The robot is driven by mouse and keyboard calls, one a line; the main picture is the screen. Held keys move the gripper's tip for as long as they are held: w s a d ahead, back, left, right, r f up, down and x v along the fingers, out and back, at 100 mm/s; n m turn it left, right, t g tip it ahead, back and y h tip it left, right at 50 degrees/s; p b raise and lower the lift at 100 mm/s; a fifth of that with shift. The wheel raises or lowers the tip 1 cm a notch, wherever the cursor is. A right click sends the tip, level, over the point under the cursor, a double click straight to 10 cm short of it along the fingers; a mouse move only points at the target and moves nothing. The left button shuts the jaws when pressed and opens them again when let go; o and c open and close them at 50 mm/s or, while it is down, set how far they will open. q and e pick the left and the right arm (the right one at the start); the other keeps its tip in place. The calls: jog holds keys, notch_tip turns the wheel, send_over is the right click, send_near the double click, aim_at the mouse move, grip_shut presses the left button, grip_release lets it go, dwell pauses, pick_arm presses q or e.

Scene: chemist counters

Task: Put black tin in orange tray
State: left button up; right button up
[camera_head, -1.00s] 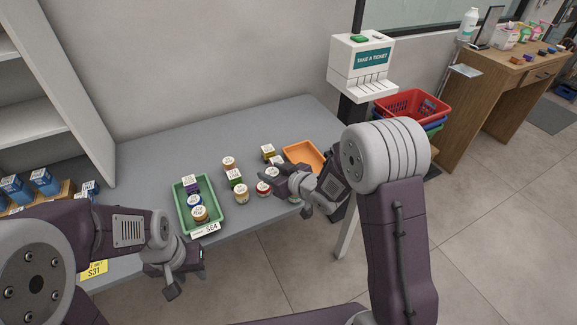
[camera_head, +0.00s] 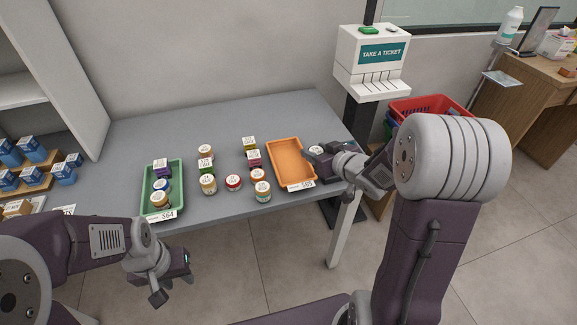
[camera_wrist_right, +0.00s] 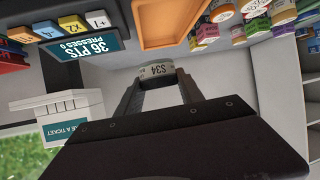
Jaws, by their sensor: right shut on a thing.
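The orange tray (camera_head: 292,154) lies empty on the right part of the grey table, with a price card on its front edge. It also shows at the top of the right wrist view (camera_wrist_right: 177,25). My right gripper (camera_head: 318,158) is shut on a small round tin (camera_head: 316,149) with a white label, just right of the tray. The held tin (camera_wrist_right: 155,72) sits between the fingertips in the right wrist view; I cannot tell its colour surely. No other tin reads clearly as black. My left gripper (camera_head: 172,279) is open and empty in front of the table.
Several small labelled jars (camera_head: 233,181) stand left of the orange tray. A green tray (camera_head: 176,178) with several tins lies further left. A ticket dispenser (camera_head: 371,60) stands behind the table's right end, near red baskets (camera_head: 433,105). The table's back is clear.

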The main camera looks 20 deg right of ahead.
jog(key=b, duration=0.3)
send_over(290, 165)
notch_tip(290, 165, down, 7)
jog(key=shift+f, duration=0.1)
jog(key=shift+w, duration=0.15)
notch_tip(290, 165, down, 4)
jog(key=shift+r+b, duration=0.25)
jog(key=shift+b, duration=0.45)
jog(key=shift+f, duration=0.3)
jog(key=shift+r, duration=0.1)
